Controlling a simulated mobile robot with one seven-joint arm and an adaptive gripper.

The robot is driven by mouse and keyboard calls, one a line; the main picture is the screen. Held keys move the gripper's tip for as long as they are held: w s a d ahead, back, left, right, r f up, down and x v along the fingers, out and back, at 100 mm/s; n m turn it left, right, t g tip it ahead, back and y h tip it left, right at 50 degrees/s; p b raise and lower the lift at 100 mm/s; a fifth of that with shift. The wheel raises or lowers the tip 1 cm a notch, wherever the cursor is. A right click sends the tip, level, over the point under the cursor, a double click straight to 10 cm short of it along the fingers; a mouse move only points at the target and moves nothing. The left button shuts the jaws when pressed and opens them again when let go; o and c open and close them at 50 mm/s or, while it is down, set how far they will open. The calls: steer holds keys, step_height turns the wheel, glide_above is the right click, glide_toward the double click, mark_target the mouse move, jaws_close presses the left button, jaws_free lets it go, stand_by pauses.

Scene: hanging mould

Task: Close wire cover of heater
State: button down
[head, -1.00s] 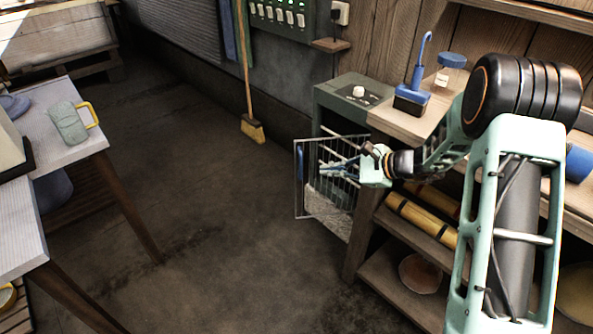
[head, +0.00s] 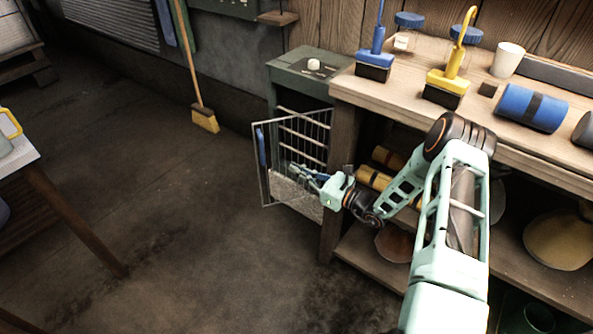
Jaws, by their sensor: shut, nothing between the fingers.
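The heater (head: 292,70) is a grey-green cabinet with a white knob on top, beside the left end of the wooden workbench. Its wire cover (head: 258,188) is a thin metal grille with a blue handle (head: 261,147), and it stands swung open in front of the heater. Pale bars show in the heater's opening behind it. My gripper (head: 297,170) is shut and empty, low at the grille's right-hand part. Its fingers point left, toward the handle, but are apart from it. I cannot tell whether the fingertips touch the wires.
The workbench (head: 400,92) holds a blue brush (head: 374,62), a yellow brush (head: 449,80), a white cup (head: 508,60) and a blue roll (head: 531,108). Its lower shelf lies close under my arm. A broom (head: 204,119) leans at the back wall. The floor left of the cover is clear.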

steer(key=b+x, duration=0.2)
steer(key=x, duration=0.8)
steer(key=shift+a, duration=0.25)
steer(key=shift+w, duration=0.3)
